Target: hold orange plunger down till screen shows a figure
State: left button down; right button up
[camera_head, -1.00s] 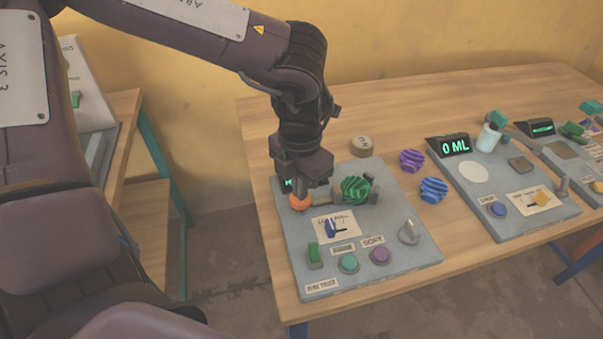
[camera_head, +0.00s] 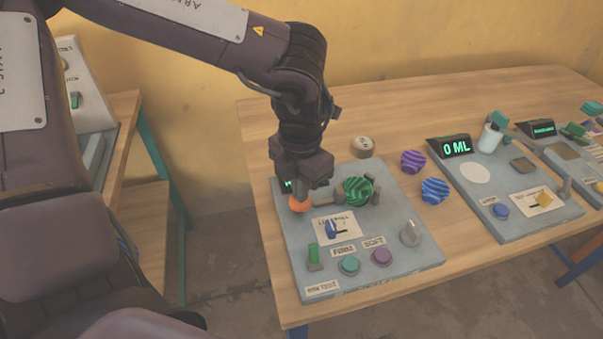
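The orange plunger (camera_head: 299,204) sits at the back left of the near grey panel (camera_head: 337,274). My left gripper (camera_head: 300,190) points down right over it, its tip at or touching the plunger's top. The fingers are mostly hidden by the gripper body, so I cannot tell whether they are open or shut. A small dark screen with green glow (camera_head: 287,184) stands behind the gripper and is mostly covered; its reading is not legible. A green striped ball (camera_head: 357,189) sits between grey jaws beside the plunger. My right gripper is not in view.
The near panel also carries a blue lever (camera_head: 331,229), a green switch (camera_head: 314,254), a teal button (camera_head: 349,265), a purple button (camera_head: 382,257) and a grey knob (camera_head: 410,233). Purple (camera_head: 412,161) and blue (camera_head: 434,190) balls lie right. Another panel's screen (camera_head: 455,146) reads 0 ML.

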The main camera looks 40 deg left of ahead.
pick_arm(q)
jog(key=shift+a+f, duration=0.1)
jog(key=shift+f, duration=0.2)
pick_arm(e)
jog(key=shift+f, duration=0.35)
